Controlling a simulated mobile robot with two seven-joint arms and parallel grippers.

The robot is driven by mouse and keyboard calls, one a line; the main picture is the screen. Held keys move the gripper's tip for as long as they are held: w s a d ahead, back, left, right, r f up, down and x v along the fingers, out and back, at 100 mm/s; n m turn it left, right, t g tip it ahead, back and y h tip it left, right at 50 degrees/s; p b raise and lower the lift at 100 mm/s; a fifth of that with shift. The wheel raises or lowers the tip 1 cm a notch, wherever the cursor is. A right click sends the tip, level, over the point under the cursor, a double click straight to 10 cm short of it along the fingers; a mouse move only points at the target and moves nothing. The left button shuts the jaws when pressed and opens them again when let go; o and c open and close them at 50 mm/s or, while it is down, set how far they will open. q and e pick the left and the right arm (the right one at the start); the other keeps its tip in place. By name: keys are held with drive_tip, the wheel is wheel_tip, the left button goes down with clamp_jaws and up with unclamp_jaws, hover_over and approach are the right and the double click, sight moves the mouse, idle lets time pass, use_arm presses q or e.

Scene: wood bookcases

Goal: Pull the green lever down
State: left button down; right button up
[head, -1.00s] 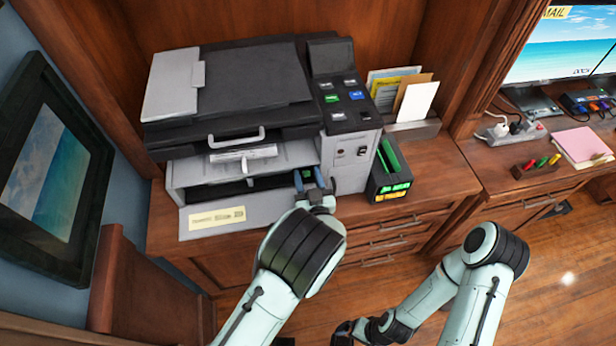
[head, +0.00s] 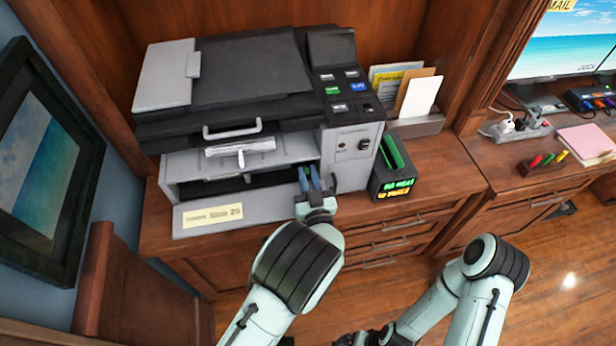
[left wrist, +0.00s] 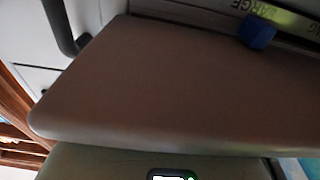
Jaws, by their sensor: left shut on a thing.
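A grey and black printer (head: 245,75) stands on the wooden cabinet with its front lower flap (head: 215,220) folded down. My left gripper (head: 309,178) reaches into the right end of the low front opening. Its blue fingers are close together, shut at the spot where a bit of green showed earlier. The green lever is hidden between and behind the fingers now. In the left wrist view, one blue fingertip (left wrist: 258,32) shows beside a size label; a broad grey panel fills the middle. My right gripper (head: 350,339) shows only partly, dark and low at the picture's bottom edge.
A black box with green and yellow lit labels (head: 393,185) stands close right of the printer. A paper holder (head: 415,126) is behind it. A framed picture (head: 45,165) is at left. The floor at lower right is clear.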

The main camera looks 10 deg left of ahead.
use_arm(q)
drive_tip(key=c, duration=1)
unclamp_jaws()
drive_tip(key=shift+c, duration=0.2)
drive_tip(key=b+v, duration=0.2)
drive_tip(key=v, duration=1.1)
drive_tip(key=shift+s, duration=0.2)
drive_tip(key=shift+f, duration=0.1)
drive_tip(key=shift+c, duration=1.4)
drive_tip(key=shift+g, duration=0.6)
drive_tip(key=p+x, duration=0.1)
drive_tip(key=x, duration=0.4)
drive_tip(key=r+p+x, duration=0.1)
drive_tip(key=x, duration=0.4)
drive_tip(key=r+p+x, duration=0.1)
drive_tip(key=x, duration=0.4)
drive_tip(key=shift+d, duration=0.2)
